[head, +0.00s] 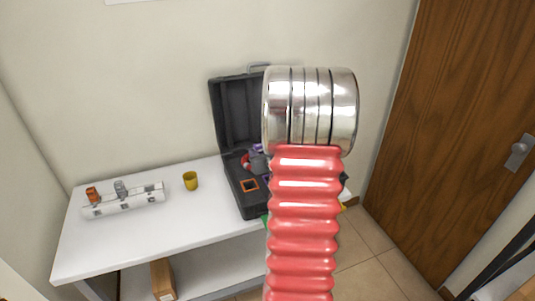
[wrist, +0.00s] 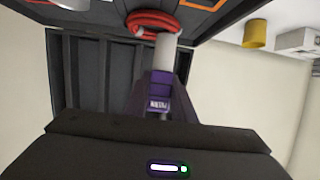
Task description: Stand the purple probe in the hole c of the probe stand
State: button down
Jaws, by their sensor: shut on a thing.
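The purple probe (wrist: 158,103) is in the middle of the wrist view, with a pale cylindrical section (wrist: 165,50) extending toward the case. My gripper (wrist: 162,118) is shut on it. In the head view a bit of purple (head: 257,148) shows beside my arm, over the open case; my arm hides most of the gripper there. The probe stand (head: 124,203) is a long white block at the left of the table, with an orange probe (head: 92,194) and a grey probe (head: 120,188) in it. Its hole letters are too small to read. A corner of it shows in the wrist view (wrist: 296,41).
The open black case (head: 250,206) stands on the white table (head: 170,231), its lid up against the wall. A red cable coil (wrist: 152,22) lies in it. A yellow cup (head: 190,181) stands between case and stand. The table front is clear.

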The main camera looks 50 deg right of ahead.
jog(key=w+a+r+n+y, duration=0.1)
jog(key=w+a, duration=0.3)
jog(key=a, duration=0.3)
jog(key=w+a+n+t+y, duration=0.1)
jog(key=w+a, duration=0.3)
jog(key=a, duration=0.3)
jog(key=w+a+r+n+y, duration=0.1)
jog(key=w+a, duration=0.3)
jog(key=a, duration=0.4)
jog(key=w+a+n+y, duration=0.2)
jog(key=a+y, duration=0.1)
jog(key=a, duration=2.2)
jog(key=shift+a+n+t, duration=0.15)
jog(key=shift+n+t, duration=0.15)
jog(key=shift+s, duration=0.1)
